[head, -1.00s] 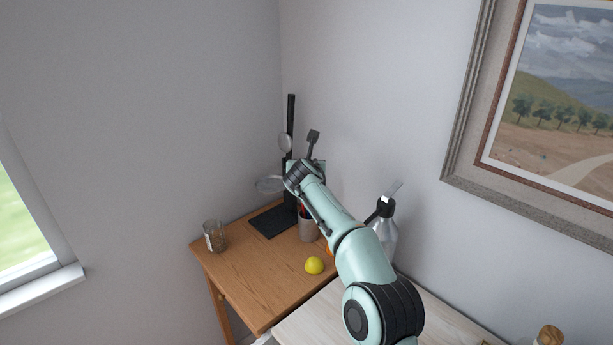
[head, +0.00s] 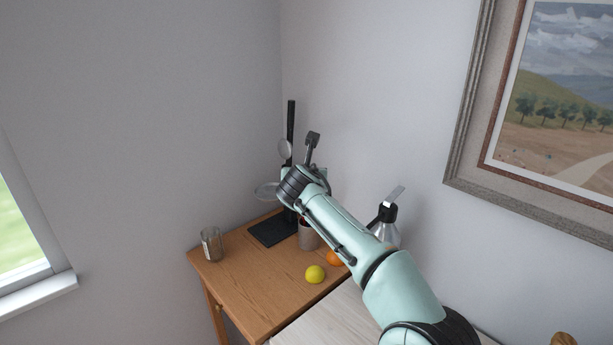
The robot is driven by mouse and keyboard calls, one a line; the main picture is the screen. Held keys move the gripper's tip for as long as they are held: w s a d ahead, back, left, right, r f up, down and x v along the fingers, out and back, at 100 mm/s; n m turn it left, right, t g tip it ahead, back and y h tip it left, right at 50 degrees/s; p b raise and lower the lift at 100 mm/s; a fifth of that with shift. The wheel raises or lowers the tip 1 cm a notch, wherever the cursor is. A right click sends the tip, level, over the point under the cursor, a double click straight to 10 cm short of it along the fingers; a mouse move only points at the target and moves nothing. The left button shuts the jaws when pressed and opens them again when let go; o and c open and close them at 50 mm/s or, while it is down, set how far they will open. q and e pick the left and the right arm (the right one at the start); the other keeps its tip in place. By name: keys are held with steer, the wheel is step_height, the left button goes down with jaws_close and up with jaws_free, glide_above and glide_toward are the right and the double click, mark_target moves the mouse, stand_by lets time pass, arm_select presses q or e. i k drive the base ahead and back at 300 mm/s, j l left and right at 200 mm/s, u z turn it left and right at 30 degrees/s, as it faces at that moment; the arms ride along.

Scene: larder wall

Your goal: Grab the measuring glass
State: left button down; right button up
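The measuring glass (head: 211,243) is a clear, open glass with a pale marked patch on its side. It stands upright near the left edge of the wooden table (head: 262,300). My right arm (head: 345,235) reaches in from the lower right, its wrist in front of the utensil stand. The hand is mostly hidden behind the wrist, so I cannot see the fingertips. The wrist is well to the right of the glass and apart from it. My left gripper is not in view.
A black utensil stand (head: 268,231) with a ladle and strainer is right of the glass. A cup (head: 307,238), a yellow lemon (head: 315,274) and an orange (head: 333,258) are on the table. A silver bottle (head: 386,228) stands further right. The table front is clear.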

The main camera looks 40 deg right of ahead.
mark_target(213, 244)
steer(key=k+j, duration=0.75)
steer(key=j, duration=0.25)
